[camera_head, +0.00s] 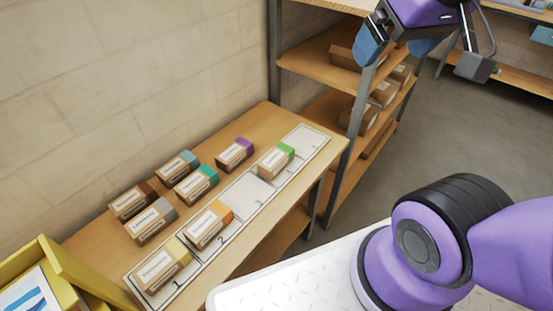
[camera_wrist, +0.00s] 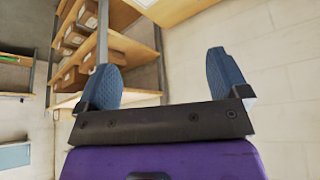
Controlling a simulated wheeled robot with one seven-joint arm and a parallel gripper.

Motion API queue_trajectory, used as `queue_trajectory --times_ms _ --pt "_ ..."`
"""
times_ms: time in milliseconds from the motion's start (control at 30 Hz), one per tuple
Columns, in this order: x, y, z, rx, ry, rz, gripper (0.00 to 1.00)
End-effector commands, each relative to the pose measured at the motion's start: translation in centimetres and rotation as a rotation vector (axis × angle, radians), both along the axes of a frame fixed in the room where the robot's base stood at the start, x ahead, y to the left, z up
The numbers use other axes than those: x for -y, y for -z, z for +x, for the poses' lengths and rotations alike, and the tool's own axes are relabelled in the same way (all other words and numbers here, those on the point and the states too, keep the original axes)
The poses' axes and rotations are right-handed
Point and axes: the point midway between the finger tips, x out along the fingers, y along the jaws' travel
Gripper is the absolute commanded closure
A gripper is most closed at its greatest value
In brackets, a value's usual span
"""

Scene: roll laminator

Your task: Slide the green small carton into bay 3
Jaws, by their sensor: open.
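The green small carton (camera_head: 275,161), brown with a white label and a green end, lies on the marked strip (camera_head: 312,135) on the wooden table. It sits near the far end of bay 3 (camera_head: 246,193), around the border with the pale space beyond; its exact overlap is unclear. The near part of bay 3 is bare. My gripper (camera_head: 396,46) is raised at the top right, in front of the shelf and well away from the carton. Its blue fingers are apart and empty in the wrist view (camera_wrist: 165,75), where the carton is not visible.
A yellow-ended carton (camera_head: 160,266) lies in bay 1 and an orange-ended carton (camera_head: 209,225) in bay 2. Several other cartons, including a purple-ended one (camera_head: 235,153), stand along the wall side. A shelf (camera_head: 325,55) rises beyond the table. A yellow box (camera_head: 66,268) stands at the near left.

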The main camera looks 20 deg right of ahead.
Motion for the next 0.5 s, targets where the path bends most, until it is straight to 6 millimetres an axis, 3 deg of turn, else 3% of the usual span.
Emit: queue_trajectory --times_ms 167,500 --pt "-0.1 0.4 1.8 -0.026 -0.076 -0.040 0.06" --pt "-0.8 3.9 10.0 -0.123 -0.467 -0.215 0.06"
